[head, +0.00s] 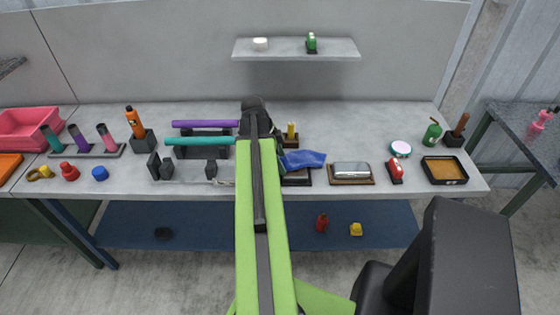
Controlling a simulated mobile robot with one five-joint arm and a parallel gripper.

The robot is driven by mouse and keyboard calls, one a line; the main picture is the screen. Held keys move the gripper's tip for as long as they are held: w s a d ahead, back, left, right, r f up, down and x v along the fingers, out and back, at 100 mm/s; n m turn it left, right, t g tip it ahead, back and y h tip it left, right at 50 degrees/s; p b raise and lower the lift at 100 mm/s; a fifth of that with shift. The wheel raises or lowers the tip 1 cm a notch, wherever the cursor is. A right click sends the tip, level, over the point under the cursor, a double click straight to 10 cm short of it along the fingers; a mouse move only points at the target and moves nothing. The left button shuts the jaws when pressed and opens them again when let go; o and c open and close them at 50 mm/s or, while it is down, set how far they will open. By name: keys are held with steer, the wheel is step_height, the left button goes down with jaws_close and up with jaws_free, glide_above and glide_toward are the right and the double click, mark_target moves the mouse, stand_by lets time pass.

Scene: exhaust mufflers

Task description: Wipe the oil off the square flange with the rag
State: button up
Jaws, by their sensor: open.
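A blue rag (304,160) lies crumpled on the workbench just right of my green arm, over the back part of a dark brown-edged plate (297,180). I cannot tell whether this plate is the square flange, as the rag and my arm cover part of it. No oil can be made out. My arm reaches up the middle of the head view to the bench. My gripper (277,138) is at its dark far end, mostly hidden by the arm, left of and apart from the rag. It is open, and its fingertips are not clear.
Purple (205,124) and teal (200,141) tubes rest on black supports left of my arm. A silver block (351,169), a red-handled tool (396,170) and an amber-filled tray (446,170) stand right. A shelf (296,49) hangs above.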

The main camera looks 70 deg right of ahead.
steer(key=shift+f+b, duration=1.2)
steer(key=shift+f, duration=0.05)
steer(key=shift+r, duration=0.15)
steer(key=shift+c, duration=1)
jaws_close()
